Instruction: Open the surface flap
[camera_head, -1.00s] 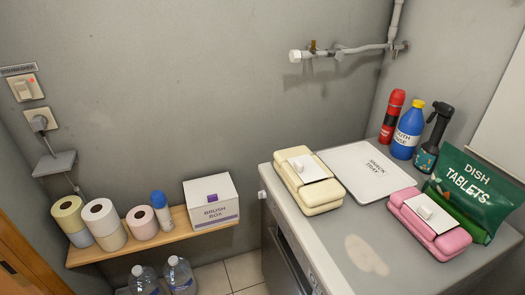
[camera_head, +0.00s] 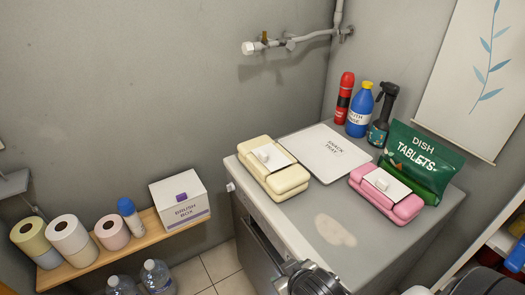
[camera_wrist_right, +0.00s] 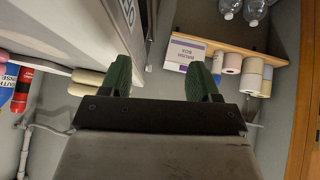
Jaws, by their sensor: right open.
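A cream pack (camera_head: 285,181) with a white lid flap (camera_head: 267,156) lies on the grey-topped appliance (camera_head: 290,215). A pink pack (camera_head: 405,210) with a white lid flap (camera_head: 381,180) lies to its right, in front of a green pouch. Both flaps look shut, and I can read no label on either pack. My right gripper (camera_wrist_right: 162,82) is open and empty in the right wrist view, its two green fingers wide apart. The cream pack (camera_wrist_right: 88,77) shows partly behind the left finger there. In the head view only a dark part of my arm shows at the bottom; no left gripper shows.
A red can (camera_head: 344,97), blue bottle (camera_head: 360,110), spray bottle (camera_head: 382,115) and green DISH TABLETS pouch (camera_head: 425,162) stand behind. A wooden shelf (camera_head: 100,252) holds paper rolls and a brush box (camera_head: 180,200).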

